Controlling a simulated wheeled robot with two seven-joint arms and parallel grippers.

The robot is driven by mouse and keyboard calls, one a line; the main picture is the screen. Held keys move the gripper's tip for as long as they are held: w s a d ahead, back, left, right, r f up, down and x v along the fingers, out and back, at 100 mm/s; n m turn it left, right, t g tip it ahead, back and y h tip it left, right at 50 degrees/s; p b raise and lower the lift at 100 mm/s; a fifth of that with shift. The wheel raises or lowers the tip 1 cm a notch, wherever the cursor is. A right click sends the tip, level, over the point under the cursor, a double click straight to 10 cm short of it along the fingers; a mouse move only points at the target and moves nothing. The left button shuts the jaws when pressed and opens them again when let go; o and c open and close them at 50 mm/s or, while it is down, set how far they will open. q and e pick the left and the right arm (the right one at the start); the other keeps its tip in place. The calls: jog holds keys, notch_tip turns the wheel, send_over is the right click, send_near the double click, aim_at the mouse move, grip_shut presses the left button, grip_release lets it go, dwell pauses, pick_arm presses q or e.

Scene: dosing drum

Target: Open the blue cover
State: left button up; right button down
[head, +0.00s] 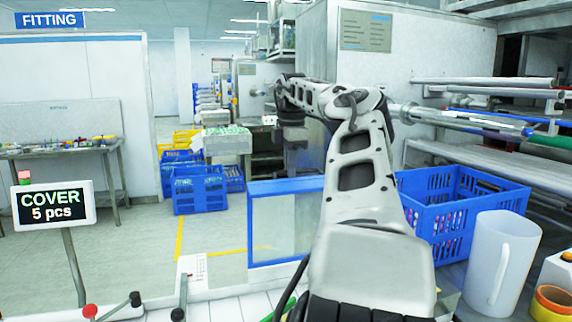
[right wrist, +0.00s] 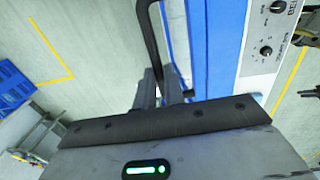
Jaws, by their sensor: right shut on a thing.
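The blue cover (right wrist: 212,45) shows in the right wrist view as a broad blue surface. A black bar handle (right wrist: 148,38) runs down its left side to my right gripper (right wrist: 160,92). The gripper is shut on the handle. Its fingertips are partly hidden by its own body. In the head view my right arm reaches up and forward, and the right gripper (head: 290,135) is small and dark at its far end. I cannot make out the handle there. My left gripper is not in view.
A white control panel with knobs (right wrist: 265,50) borders the blue surface. A blue-edged clear panel (head: 285,186) stands left of my arm. A blue crate (head: 480,207) and white jug (head: 500,265) are at right. Blue crates (head: 198,192) stand on the floor beyond. A sign (head: 54,206) reads COVER 5 pcs.

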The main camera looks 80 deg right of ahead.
jog(key=shift+f, duration=0.6)
jog(key=c, duration=1.7)
grip_release()
jog(key=shift+o, duration=1.1)
jog(key=shift+w+d+f, duration=0.1)
jog(key=shift+d+f, duration=0.15)
jog(key=shift+d, duration=0.15)
jog(key=shift+a+r, duration=0.25)
jog(key=shift+r, duration=0.1)
jog(key=shift+a+r, duration=0.1)
jog(key=shift+r, duration=3.45)
